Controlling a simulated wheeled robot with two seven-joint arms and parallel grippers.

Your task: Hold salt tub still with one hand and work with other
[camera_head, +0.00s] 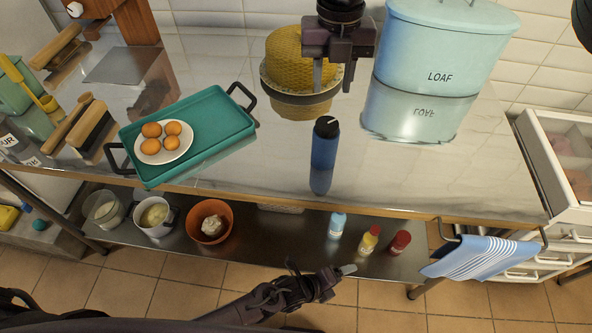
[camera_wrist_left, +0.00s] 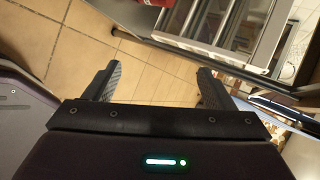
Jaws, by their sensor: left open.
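A tall blue cylinder with a dark cap (camera_head: 323,160) stands upright near the front of the marble counter; I read it as the salt tub, though no label is readable. My right gripper (camera_head: 333,78) is above and behind it, fingers pointing down and apart, nothing visible between them but the yellow woven thing behind. My left gripper (camera_head: 345,270) is low in front of the counter, over the floor, away from the tub. In the left wrist view its jaws (camera_wrist_left: 155,85) are open and empty over floor tiles.
A yellow woven dome (camera_head: 285,55) stands on a round base behind the tub. A LOAF bin (camera_head: 430,50) is at right. A teal tray (camera_head: 215,105) with eggs on a plate is at left. Bottles and bowls stand on the lower shelf (camera_head: 275,235). A striped towel (camera_head: 480,258) hangs at right.

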